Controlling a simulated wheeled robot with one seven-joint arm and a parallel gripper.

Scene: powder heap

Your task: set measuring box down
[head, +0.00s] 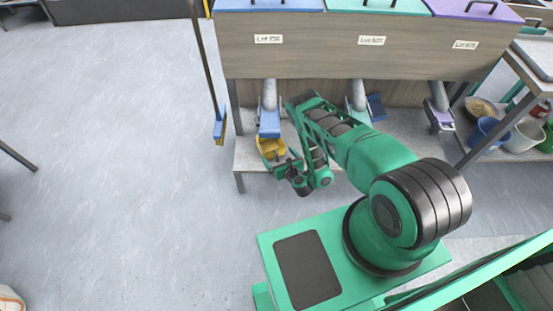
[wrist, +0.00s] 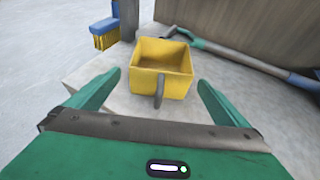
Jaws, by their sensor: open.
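The measuring box is a yellow open-topped box (wrist: 178,82) with a grey handle facing me. In the wrist view it stands upright on a pale grey shelf (wrist: 120,104), ahead of my gripper (wrist: 158,88). The two green fingers are spread wide with the handle between them, and they do not touch the box. Brownish colour shows inside the box, but I cannot tell whether it is powder. In the head view the box (head: 270,147) is below the blue chute at the left, partly beside my gripper (head: 284,162).
A wooden bin unit (head: 330,45) with labels and coloured lids stands behind the shelf. A broom (head: 220,128) is left of the shelf. A green-handled tool (wrist: 240,56) lies behind the box at right. Buckets (head: 486,130) stand far right.

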